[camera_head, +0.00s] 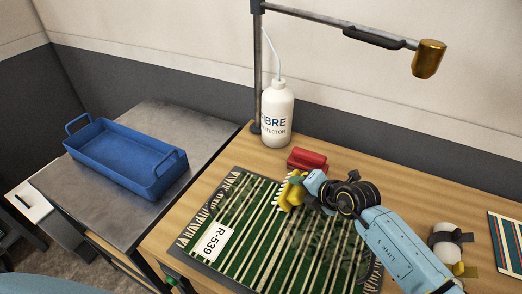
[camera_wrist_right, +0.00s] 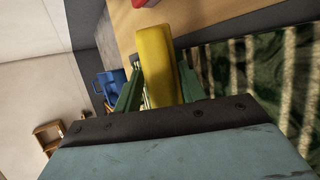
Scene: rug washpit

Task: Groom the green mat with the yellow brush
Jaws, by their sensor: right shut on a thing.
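The green mat (camera_head: 262,240) with cream stripes and cream end fringes lies flat on a dark base on the wooden table; a white tag reading R-539 (camera_head: 211,243) is on its left part. My right gripper (camera_head: 304,186) is shut on the yellow brush (camera_head: 291,194) near the mat's far edge. The brush's bristles face left, and I cannot tell whether they touch the mat. In the right wrist view the yellow brush (camera_wrist_right: 156,62) stands between the two green fingers, with the mat (camera_wrist_right: 262,75) to its right. My left gripper is not in view.
A lamp-like brass head (camera_head: 429,59) hangs on a metal arm. A blue tray (camera_head: 125,158) sits on the grey side table. A white roll (camera_head: 446,241) and striped sample (camera_head: 508,243) lie right.

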